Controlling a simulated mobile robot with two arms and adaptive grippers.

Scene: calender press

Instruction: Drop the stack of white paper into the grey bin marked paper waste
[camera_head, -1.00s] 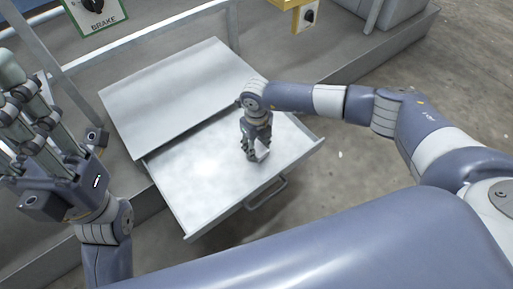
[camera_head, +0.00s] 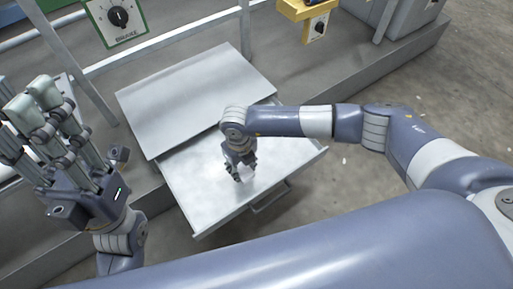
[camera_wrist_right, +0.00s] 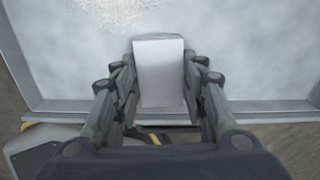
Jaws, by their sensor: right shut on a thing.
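The stack of white paper (camera_wrist_right: 160,72) is a small white block between the fingers of my right gripper (camera_wrist_right: 160,85) in the right wrist view. The right gripper is shut on it, with fingers on both sides. In the head view the right gripper (camera_head: 242,176) is over the open grey metal drawer (camera_head: 205,205), and the stack (camera_head: 250,176) shows only as a small pale patch at the fingers. I cannot tell whether the stack still touches the drawer floor. My left gripper (camera_head: 40,115) is raised at the left, fingers pointing up, apparently empty. No grey bin marked paper waste is in view.
A flat metal cabinet top (camera_head: 195,95) lies behind the drawer. A drawer handle (camera_head: 271,197) sticks out in front. A green-framed brake switch panel (camera_head: 117,20) and a yellow switch box (camera_head: 315,20) are at the back. Open concrete floor (camera_head: 440,95) lies at the right.

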